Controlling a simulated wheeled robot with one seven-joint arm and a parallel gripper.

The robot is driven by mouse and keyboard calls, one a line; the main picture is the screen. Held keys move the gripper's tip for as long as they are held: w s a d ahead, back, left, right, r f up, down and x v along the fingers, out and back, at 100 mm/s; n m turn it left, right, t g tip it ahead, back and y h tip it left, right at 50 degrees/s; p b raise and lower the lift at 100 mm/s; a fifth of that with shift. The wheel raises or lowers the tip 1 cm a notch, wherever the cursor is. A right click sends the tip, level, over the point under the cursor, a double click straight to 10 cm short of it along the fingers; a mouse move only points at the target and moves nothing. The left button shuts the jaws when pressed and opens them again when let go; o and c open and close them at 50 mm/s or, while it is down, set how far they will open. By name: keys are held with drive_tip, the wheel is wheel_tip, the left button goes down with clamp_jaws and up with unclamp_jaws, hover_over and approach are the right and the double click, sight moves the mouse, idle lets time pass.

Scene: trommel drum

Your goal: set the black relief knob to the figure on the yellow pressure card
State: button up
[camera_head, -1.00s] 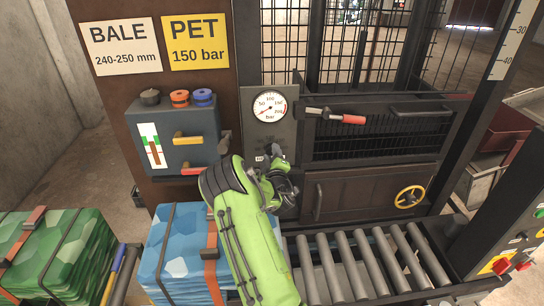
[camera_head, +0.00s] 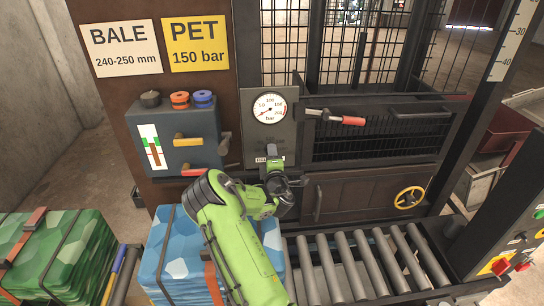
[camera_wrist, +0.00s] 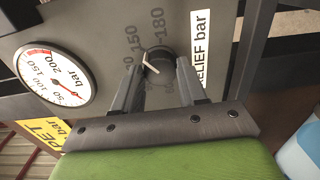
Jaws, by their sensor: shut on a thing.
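The yellow pressure card (camera_head: 198,45) reads "PET 150 bar" and hangs at the upper left in the head view. The black relief knob (camera_wrist: 160,58) sits on the grey panel (camera_head: 284,131) below the round gauge (camera_head: 269,108). My gripper (camera_wrist: 158,65) is shut on the knob, one finger on each side, in the wrist view. A white line shows on the knob's face, near printed figures including 150 and 180; I cannot tell its exact setting. In the head view my gripper (camera_head: 273,152) hides the knob. The "RELIEF bar" label (camera_wrist: 201,50) is beside it.
A white card (camera_head: 121,47) reads "BALE 240-250 mm". A grey valve box (camera_head: 178,135) with levers stands left of the panel. A red-handled lever (camera_head: 340,119) projects to the right of the gauge. Strapped bales and conveyor rollers (camera_head: 355,265) lie below.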

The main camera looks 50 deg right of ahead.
idle(0.4)
drive_tip(key=o, duration=1.1)
drive_tip(key=shift+c, duration=0.2)
drive_tip(key=b+v, duration=0.8)
drive_tip(key=v, duration=0.7)
drive_tip(key=shift+s+a+b, duration=0.25)
drive_tip(key=shift+s+b, duration=0.05)
drive_tip(key=shift+b, duration=0.05)
